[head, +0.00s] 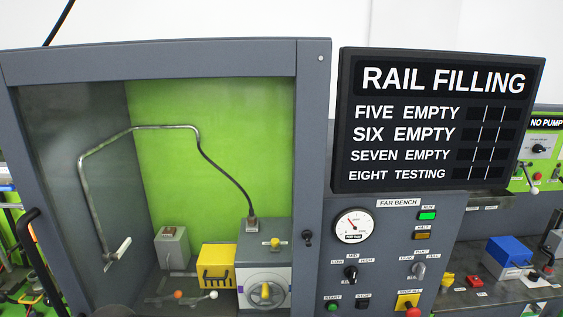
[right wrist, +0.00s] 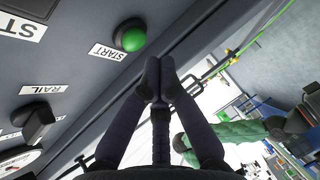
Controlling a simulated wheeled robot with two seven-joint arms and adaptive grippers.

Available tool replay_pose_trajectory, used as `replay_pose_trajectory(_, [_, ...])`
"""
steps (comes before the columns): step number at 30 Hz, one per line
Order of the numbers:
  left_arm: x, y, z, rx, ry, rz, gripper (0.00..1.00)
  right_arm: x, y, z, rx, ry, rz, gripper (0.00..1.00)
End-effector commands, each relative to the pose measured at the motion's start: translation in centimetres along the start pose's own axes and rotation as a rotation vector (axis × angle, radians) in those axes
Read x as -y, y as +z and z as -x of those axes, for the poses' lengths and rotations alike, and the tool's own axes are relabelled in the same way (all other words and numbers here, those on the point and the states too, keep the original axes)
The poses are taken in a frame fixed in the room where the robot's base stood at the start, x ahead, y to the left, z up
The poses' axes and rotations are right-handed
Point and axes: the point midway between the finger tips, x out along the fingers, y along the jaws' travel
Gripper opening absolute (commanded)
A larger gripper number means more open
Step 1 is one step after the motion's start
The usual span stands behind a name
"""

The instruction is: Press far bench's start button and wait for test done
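The far bench's control panel (head: 385,262) carries the label FAR BENCH. Its green start button (head: 334,304) is at the panel's lower left; it also shows large in the right wrist view (right wrist: 131,36) beside the START label. My right gripper (right wrist: 155,78) has its fingertips together with nothing between them, close to the button and apparently apart from it. It is not seen in the head view. The display (head: 440,120) reads RAIL FILLING, with five, six and seven EMPTY and eight TESTING. The green RUN lamp (head: 428,216) looks lit. My left gripper is out of view.
Left of the panel is a grey-framed cabinet (head: 310,130) holding a yellow block (head: 217,265) and a bent pipe. A stop button (head: 362,304), knobs and a yellow-backed red STOP ALL button (head: 407,304) sit near start. Another bench stands at right.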

Motion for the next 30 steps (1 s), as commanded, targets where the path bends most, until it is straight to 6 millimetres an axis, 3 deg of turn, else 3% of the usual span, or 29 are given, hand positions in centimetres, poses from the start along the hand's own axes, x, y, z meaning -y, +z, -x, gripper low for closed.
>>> replay_pose_trajectory(18, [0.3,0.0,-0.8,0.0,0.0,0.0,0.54,1.4,-3.4,3.6,0.0,0.0,0.0,0.0])
replay_pose_trajectory(30, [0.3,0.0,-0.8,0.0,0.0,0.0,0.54,1.6,-3.8,4.0,0.0,0.0,0.0,0.0])
